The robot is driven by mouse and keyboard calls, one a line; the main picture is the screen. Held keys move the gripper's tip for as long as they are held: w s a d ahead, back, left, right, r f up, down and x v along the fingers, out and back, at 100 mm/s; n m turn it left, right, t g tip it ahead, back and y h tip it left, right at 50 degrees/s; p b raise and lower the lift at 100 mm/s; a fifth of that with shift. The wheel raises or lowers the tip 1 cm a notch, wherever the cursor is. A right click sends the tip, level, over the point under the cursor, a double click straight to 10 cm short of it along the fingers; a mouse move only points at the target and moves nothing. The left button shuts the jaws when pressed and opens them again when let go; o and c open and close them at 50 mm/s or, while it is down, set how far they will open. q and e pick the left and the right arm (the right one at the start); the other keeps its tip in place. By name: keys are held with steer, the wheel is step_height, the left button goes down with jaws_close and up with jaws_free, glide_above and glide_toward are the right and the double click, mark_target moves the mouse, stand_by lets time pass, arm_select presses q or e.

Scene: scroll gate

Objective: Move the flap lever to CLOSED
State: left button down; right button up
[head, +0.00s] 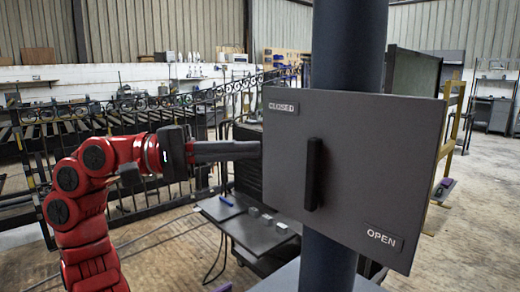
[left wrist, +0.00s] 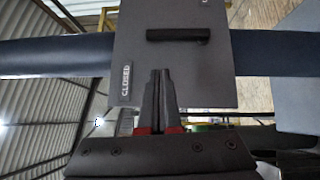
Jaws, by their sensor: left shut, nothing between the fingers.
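A dark flap lever (head: 314,175) stands near upright in the middle of a grey panel (head: 350,120). The CLOSED label (head: 282,107) is at the panel's upper left and the OPEN label (head: 381,238) at its lower right. My left gripper (head: 256,150) is shut and empty, its tips at the panel's left edge, left of the lever. In the left wrist view the shut fingers (left wrist: 160,74) overlap the panel (left wrist: 200,75), apart from the lever (left wrist: 178,35) and beside the CLOSED label (left wrist: 125,84). I cannot tell whether the tips touch the panel. My right gripper is out of view.
The panel is mounted on a thick dark column (head: 345,45). A low dark table (head: 245,235) with small grey blocks (head: 267,219) stands below and behind my left gripper. Black metal railings (head: 100,130) run behind my left arm.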

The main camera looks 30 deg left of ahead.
arm_select(q)
steer(key=v, duration=0.6)
steer(key=shift+a, duration=0.25)
stand_by(0.3)
